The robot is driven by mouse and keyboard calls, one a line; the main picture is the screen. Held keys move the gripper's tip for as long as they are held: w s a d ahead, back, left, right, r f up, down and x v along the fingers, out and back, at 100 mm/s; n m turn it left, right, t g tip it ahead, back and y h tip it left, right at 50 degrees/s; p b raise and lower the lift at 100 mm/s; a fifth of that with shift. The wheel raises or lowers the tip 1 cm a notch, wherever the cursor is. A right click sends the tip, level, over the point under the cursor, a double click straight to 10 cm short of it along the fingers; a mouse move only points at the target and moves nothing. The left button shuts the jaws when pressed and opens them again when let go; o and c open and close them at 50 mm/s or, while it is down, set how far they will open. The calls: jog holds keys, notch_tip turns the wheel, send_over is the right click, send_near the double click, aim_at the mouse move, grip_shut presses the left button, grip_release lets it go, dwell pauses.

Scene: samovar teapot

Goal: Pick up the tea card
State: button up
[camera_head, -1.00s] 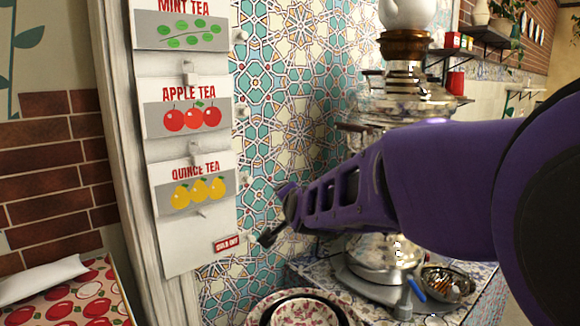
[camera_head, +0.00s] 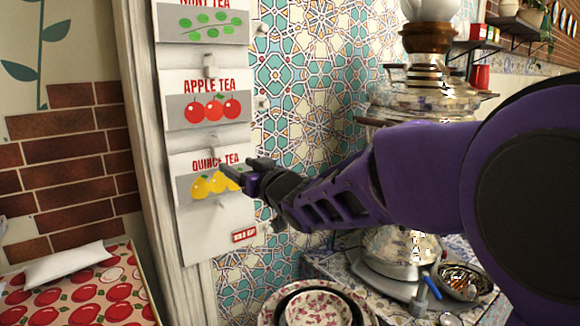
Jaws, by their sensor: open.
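Several tea cards hang one above another on a white board at the left. The mint tea card (camera_head: 203,22) is at the top, cut off by the frame. The apple tea card (camera_head: 205,108) hangs below it, showing red apples. The quince tea card (camera_head: 212,233) is lowest, with yellow quinces and a small red label. My gripper (camera_head: 237,171) is open and in front of the right part of the quince tea card, covering some of its picture. I cannot tell whether the fingers touch the card.
A samovar (camera_head: 400,88) stands on a tiled counter (camera_head: 345,277) behind my arm. Patterned bowls (camera_head: 318,308) sit at the bottom centre. A bed-like surface with an apple-print cover (camera_head: 75,295) and white pillow (camera_head: 66,264) is at lower left.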

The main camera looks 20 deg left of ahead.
aim_at(220, 156)
jog(key=x, duration=0.3)
jog(key=p+x, duration=0.1)
jog(key=x, duration=0.6)
jog(key=shift+w+a+f, duration=0.25)
grip_shut()
